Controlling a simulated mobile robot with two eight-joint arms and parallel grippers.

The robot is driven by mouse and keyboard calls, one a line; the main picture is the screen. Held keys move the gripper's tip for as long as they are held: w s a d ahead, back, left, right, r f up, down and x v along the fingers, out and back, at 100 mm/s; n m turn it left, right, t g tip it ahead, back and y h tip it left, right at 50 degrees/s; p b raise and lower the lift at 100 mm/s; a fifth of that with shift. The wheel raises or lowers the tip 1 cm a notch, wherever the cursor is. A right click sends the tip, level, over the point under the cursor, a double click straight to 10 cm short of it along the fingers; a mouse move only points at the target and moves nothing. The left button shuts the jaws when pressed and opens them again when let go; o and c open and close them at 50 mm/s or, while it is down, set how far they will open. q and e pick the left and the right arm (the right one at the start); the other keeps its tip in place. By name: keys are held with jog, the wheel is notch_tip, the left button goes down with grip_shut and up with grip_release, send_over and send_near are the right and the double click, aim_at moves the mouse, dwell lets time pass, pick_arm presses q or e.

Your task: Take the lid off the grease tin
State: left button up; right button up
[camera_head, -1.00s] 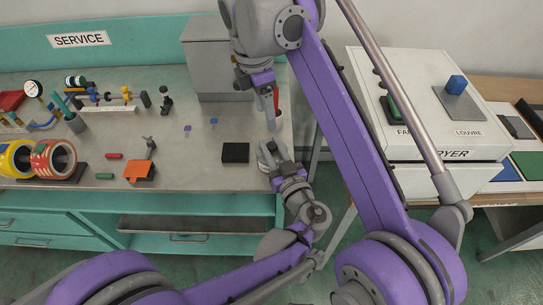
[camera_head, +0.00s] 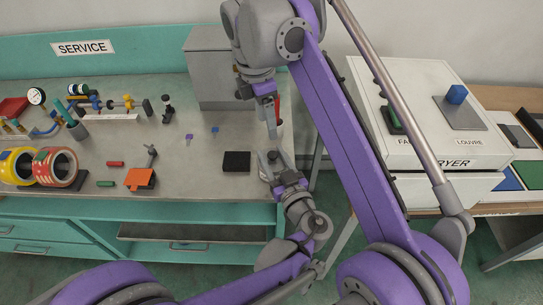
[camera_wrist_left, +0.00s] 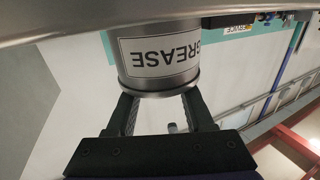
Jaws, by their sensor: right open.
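The grease tin (camera_wrist_left: 160,58) is a silver can with a white label reading GREASE, upside down in the left wrist view. The black fingers of my left gripper (camera_wrist_left: 160,112) meet its two sides near the rim, and their tips are hidden behind it. In the head view my left gripper (camera_head: 272,163) is at the bench's right front, with the tin small and partly hidden there. I cannot make out the lid apart from the tin. My right gripper (camera_head: 271,132) points down just above the left one, open, with nothing visible in it.
A black block (camera_head: 237,161) lies left of the left gripper. A grey cabinet (camera_head: 218,75) stands behind, and a red object (camera_head: 278,109) is partly hidden by the right gripper.

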pick_arm(q)
jog(key=shift+o, duration=0.7)
